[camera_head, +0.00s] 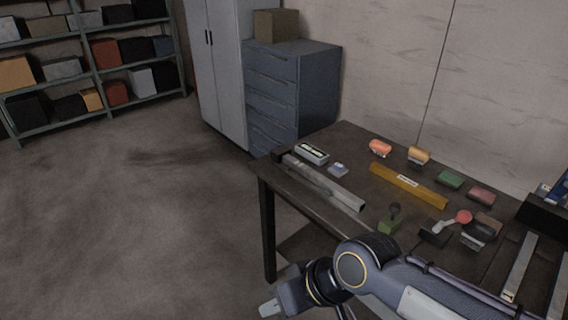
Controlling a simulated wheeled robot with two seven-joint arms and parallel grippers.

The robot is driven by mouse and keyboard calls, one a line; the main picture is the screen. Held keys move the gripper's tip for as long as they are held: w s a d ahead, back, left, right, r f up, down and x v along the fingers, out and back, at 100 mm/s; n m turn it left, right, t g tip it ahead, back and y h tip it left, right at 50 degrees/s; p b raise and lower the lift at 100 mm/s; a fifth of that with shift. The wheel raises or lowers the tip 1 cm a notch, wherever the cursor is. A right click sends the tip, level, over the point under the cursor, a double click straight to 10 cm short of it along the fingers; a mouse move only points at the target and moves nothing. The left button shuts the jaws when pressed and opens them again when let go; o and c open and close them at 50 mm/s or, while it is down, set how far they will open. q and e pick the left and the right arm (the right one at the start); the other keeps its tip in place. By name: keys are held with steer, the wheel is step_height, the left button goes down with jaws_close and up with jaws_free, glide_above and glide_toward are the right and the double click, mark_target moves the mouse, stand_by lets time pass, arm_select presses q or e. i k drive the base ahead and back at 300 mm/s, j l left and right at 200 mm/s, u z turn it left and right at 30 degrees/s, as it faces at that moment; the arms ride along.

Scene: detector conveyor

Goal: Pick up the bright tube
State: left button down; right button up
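A long silver-grey square tube (324,183) lies along the left edge of the dark table, with one open end toward me. A long yellow bar (408,185) with a white label lies to its right, apart from it. My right arm comes in from the lower right. My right gripper (270,307) is low at the bottom of the picture, left of the table and clear of both long pieces. Its fingers are small and partly cut off, so I cannot tell whether they are open. My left gripper is not in view.
The table (352,140) also holds a grey box (312,153), a green block (450,179), a red block (481,196) and other small parts. Metal rails (519,266) lie at the right. A drawer cabinet (291,88) stands behind. The floor at left is clear.

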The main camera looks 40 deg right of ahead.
mark_target(347, 197)
steer(key=i+z, duration=0.1)
steer(key=i, duration=1.6)
steer(key=i+z, duration=0.3)
steer(key=i, duration=0.15)
steer(key=i+j+z, duration=0.25)
steer(key=i, duration=0.2)
steer(key=i+z, duration=0.15)
steer(key=z, duration=0.25)
steer(key=i+z, duration=0.15)
steer(key=z, duration=0.25)
steer(key=i+z, duration=0.1)
steer(key=z, duration=0.3)
steer(key=i+j+z, duration=0.1)
steer(key=z, duration=0.3)
steer(key=i+z, duration=0.25)
steer(key=z, duration=0.15)
steer(key=i+j+z, duration=0.15)
steer(key=z, duration=0.25)
steer(key=i+j+z, duration=0.2)
steer(key=z, duration=0.2)
